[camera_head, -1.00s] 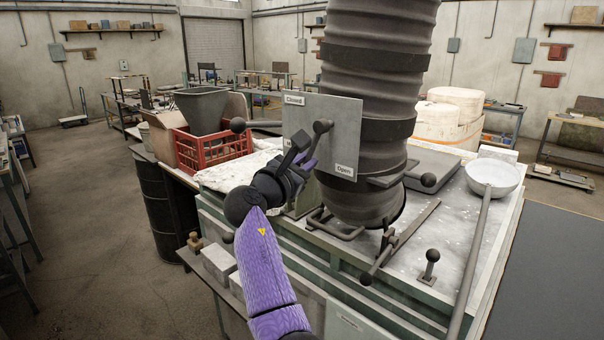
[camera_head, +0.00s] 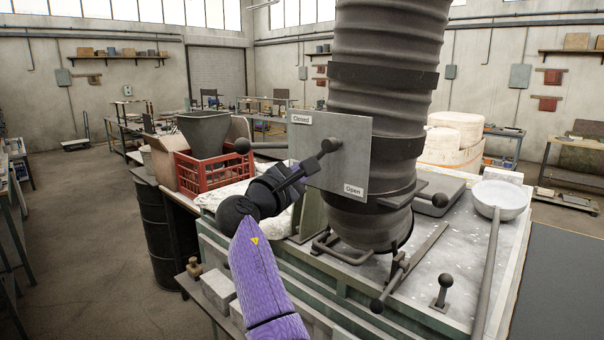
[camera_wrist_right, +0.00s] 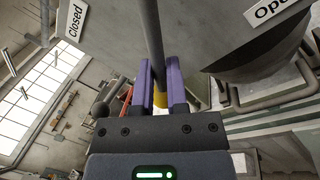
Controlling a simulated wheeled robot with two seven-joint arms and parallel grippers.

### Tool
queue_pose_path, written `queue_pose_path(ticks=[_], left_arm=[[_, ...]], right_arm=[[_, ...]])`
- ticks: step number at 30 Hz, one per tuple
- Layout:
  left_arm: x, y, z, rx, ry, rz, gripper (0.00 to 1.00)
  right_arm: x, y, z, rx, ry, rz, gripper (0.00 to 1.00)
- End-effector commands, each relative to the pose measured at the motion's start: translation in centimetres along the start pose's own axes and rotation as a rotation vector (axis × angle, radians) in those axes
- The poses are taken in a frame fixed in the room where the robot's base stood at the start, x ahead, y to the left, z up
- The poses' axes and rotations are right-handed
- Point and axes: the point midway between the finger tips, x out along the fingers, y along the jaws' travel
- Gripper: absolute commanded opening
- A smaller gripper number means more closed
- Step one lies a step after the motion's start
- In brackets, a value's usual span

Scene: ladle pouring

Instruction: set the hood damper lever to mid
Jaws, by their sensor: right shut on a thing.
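The damper plate (camera_head: 352,160) is a flat grey panel in front of the ribbed hood duct, with a "Closed" label (camera_head: 302,118) at its upper left and an "Open" label (camera_head: 353,189) at its lower right. The dark lever (camera_head: 318,156) slants down and left from its round boss on the plate. My right gripper (camera_head: 300,172) is shut on the lever. In the right wrist view the grey lever rod (camera_wrist_right: 152,35) runs between the purple fingers (camera_wrist_right: 158,78), with a yellow part between them. The rod passes between the two labels. My left gripper is not in view.
The ribbed duct (camera_head: 385,110) rises behind the plate. A ball-ended bar (camera_head: 242,146) sticks out left of the plate. A red crate (camera_head: 213,172) stands left, a white ladle bowl (camera_head: 499,198) right. Further ball-ended levers (camera_head: 445,281) stand at the bench front.

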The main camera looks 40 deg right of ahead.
Motion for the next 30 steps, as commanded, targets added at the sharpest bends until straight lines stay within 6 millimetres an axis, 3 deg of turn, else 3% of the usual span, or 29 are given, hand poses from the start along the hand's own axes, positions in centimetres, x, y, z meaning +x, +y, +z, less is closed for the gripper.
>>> queue_pose_path(ticks=[5, 6, 10, 20, 30], left_arm=[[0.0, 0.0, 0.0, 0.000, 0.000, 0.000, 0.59], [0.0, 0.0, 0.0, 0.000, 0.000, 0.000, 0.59], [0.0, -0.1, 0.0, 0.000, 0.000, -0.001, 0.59], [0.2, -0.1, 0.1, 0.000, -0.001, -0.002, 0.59], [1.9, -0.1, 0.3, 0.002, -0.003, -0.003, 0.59]], right_arm=[[0.0, 0.0, 0.0, 0.001, 0.001, 0.001, 0.00], [0.0, 0.0, 0.0, 0.000, 0.001, 0.001, 0.24], [0.0, 0.0, 0.0, 0.000, 0.001, 0.001, 0.51], [-0.7, 0.0, -0.1, 0.000, 0.001, 0.001, 0.52], [-8.5, -0.1, -0.3, 0.000, 0.004, 0.002, 0.52]])
